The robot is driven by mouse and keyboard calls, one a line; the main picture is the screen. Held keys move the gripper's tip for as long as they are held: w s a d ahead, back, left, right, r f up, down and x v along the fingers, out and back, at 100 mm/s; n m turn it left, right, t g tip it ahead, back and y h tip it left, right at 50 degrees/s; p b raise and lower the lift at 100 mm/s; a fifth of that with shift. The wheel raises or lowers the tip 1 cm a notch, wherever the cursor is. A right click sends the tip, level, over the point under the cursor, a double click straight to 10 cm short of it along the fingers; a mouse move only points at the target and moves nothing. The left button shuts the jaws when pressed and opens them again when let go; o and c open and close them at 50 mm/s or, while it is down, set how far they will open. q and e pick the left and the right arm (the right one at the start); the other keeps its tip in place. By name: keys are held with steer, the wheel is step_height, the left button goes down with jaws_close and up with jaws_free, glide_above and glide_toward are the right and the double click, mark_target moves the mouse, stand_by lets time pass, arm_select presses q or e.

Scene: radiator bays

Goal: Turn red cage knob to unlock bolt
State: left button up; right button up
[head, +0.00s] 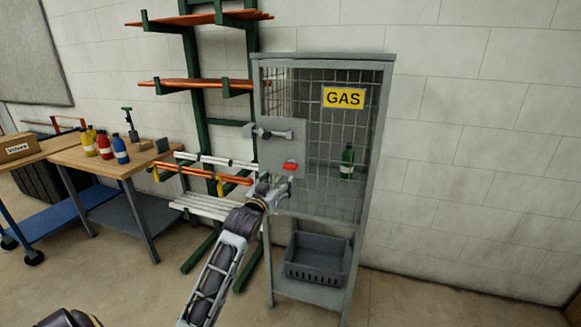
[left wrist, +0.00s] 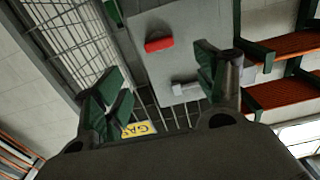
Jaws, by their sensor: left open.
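The red knob (head: 290,166) is a small bar on the grey lock plate (head: 270,150) of the gas cage door. It lies roughly level in the head view, and it also shows in the left wrist view (left wrist: 158,44). The grey bolt (head: 268,132) sits higher on the same plate, and its end shows in the left wrist view (left wrist: 187,87). My left gripper (head: 276,184) is open and empty, just below the knob in the head view. In the left wrist view the knob lies between and beyond the spread green-padded fingers, apart from them. My right gripper is not in view.
The mesh cage (head: 378,130) carries a yellow GAS sign (head: 344,97) and holds a green bottle (head: 347,161). A grey crate (head: 317,259) sits below it. A green rack (head: 200,130) with copper pipes stands close on the left, beyond it a wooden bench (head: 110,160) with bottles.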

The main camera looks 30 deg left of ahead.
mark_target(289, 167)
arm_select(q)
steer(key=shift+w, duration=0.2)
steer(key=shift+x, duration=6.75)
steer(key=shift+c, duration=0.2)
steer(key=c, duration=1)
